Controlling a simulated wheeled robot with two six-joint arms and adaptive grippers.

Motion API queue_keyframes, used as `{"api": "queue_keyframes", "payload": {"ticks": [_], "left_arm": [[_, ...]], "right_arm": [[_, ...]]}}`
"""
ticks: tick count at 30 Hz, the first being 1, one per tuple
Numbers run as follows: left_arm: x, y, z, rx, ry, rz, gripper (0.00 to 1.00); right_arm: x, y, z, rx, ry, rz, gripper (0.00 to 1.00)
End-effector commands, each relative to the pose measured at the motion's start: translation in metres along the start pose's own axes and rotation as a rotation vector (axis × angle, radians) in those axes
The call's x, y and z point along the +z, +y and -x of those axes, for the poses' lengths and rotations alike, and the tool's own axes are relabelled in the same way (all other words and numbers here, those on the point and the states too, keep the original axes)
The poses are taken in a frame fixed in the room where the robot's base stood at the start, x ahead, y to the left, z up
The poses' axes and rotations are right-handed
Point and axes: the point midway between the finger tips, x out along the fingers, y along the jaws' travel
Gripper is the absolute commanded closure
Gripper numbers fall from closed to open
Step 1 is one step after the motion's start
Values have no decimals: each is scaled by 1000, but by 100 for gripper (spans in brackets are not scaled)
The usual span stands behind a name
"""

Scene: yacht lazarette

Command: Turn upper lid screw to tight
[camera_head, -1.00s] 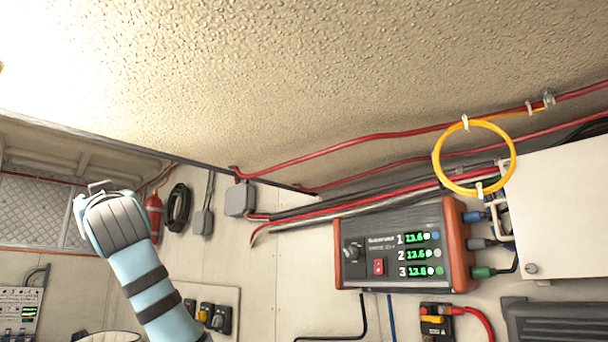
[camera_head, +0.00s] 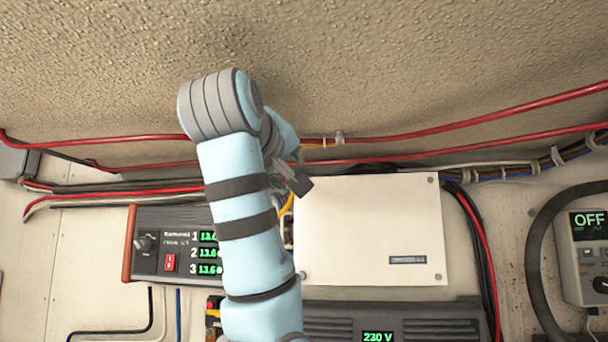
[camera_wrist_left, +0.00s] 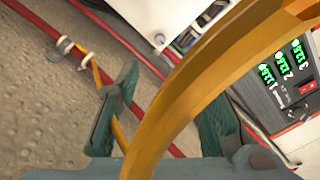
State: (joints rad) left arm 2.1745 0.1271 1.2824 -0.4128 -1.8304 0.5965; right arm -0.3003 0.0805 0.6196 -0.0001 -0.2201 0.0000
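The white box lid (camera_head: 375,235) is right of my left arm in the head view. Its upper right screw (camera_head: 430,181) and lower left screw (camera_head: 303,275) show there; the upper left corner is hidden by my gripper. In the left wrist view, the lid (camera_wrist_left: 150,12) is at the top with a corner screw (camera_wrist_left: 159,39). My left gripper (camera_head: 298,178) is by the lid's upper left corner; in the wrist view its fingers (camera_wrist_left: 165,115) are apart with no screw between them. A yellow hoop (camera_wrist_left: 210,70) crosses close in front of the wrist camera. My right gripper is out of view.
Red cables (camera_head: 440,128) run along the ceiling above the box. A three-channel display unit (camera_head: 150,240) is to the left, partly behind my arm. A dark 230 V unit (camera_head: 420,325) is below. An OFF panel (camera_head: 590,250) is far right.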

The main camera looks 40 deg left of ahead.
Motion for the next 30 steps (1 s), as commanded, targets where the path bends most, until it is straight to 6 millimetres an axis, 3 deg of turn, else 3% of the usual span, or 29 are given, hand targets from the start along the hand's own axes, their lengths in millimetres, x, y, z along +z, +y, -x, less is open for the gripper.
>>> {"api": "queue_keyframes", "payload": {"ticks": [6,12,21,27,30], "left_arm": [[-4,4,-64,-4,-3,-2,66],[-2,4,-99,0,-2,-1,66],[0,1,-104,1,0,-1,66],[0,1,-104,1,0,-1,98],[0,1,-104,0,0,-1,100]], "right_arm": [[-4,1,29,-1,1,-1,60],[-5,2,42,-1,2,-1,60],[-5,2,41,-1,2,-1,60],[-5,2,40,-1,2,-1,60],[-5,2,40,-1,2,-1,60]]}}
